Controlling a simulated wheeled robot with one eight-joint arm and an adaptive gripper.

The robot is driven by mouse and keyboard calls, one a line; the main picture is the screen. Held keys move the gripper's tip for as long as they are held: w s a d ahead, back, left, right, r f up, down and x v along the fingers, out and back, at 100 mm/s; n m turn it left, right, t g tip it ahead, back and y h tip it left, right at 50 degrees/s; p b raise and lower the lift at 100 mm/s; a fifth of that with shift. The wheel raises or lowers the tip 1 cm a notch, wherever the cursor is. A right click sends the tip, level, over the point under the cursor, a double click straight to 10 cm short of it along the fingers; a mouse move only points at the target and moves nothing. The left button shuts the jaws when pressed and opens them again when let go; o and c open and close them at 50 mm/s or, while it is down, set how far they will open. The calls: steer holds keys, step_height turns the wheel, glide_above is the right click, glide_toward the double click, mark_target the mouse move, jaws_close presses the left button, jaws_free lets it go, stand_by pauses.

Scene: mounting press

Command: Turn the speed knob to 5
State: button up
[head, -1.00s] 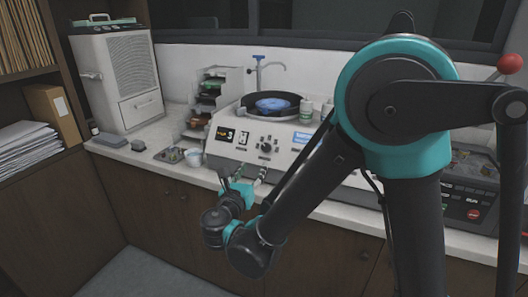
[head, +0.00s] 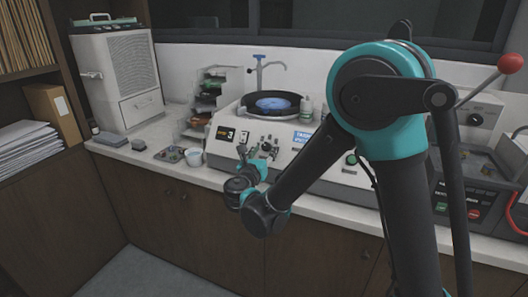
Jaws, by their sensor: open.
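The speed knob (head: 267,146) is a small dark dial on the sloping front panel of the white polishing machine (head: 309,165), mostly hidden by my gripper. Left of it a black display (head: 225,133) shows what looks like a 3 beside smaller yellow lettering. My gripper (head: 258,152) is open, in front of the panel, its fingertips close to the knob. I cannot tell whether they touch it. The blue-topped wheel (head: 273,103) sits in the black bowl on top.
A white cup (head: 193,157) and a small tray (head: 169,154) stand on the counter to the left. A dark press with a red-balled lever (head: 511,65) is at the right. The floor in front is clear.

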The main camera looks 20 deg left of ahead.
jaws_close()
